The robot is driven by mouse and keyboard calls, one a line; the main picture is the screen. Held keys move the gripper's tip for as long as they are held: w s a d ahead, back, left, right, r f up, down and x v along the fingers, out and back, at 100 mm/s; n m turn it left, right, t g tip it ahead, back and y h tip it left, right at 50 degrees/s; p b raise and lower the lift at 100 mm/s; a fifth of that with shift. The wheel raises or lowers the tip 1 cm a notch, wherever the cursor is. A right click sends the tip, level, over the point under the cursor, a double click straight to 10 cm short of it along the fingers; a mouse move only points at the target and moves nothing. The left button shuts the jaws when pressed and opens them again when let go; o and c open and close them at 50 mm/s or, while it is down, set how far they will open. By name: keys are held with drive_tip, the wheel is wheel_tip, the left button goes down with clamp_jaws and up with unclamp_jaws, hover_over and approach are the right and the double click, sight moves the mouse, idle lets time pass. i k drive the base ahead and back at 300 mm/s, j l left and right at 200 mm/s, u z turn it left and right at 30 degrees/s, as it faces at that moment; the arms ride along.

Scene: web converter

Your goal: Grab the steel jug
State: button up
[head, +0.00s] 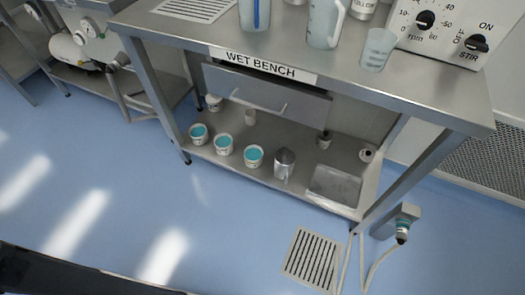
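A steel jug (284,166) stands upright on the lower shelf (228,166) of the wet bench, near the shelf's front edge. It is a grey metal cylinder, and nothing hides its front. A white tub with a teal top (254,157) stands just to its left, with a small gap. A shallow steel tray (335,186) is to its right. My gripper is not in view.
Two more teal-topped tubs (199,134) (224,144) stand left along the shelf. The bench top (300,62) overhangs and holds translucent jugs (325,22) and a stirrer (446,28). A floor grate (311,257) and cables lie front right. The blue floor ahead is clear.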

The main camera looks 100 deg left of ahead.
sight(284, 159)
drive_tip(key=u, duration=2.15)
drive_tip(key=i+j+u, duration=0.15)
drive_tip(key=i, duration=0.3)
drive_tip(key=i+j+u, duration=0.15)
drive_tip(key=i, duration=0.35)
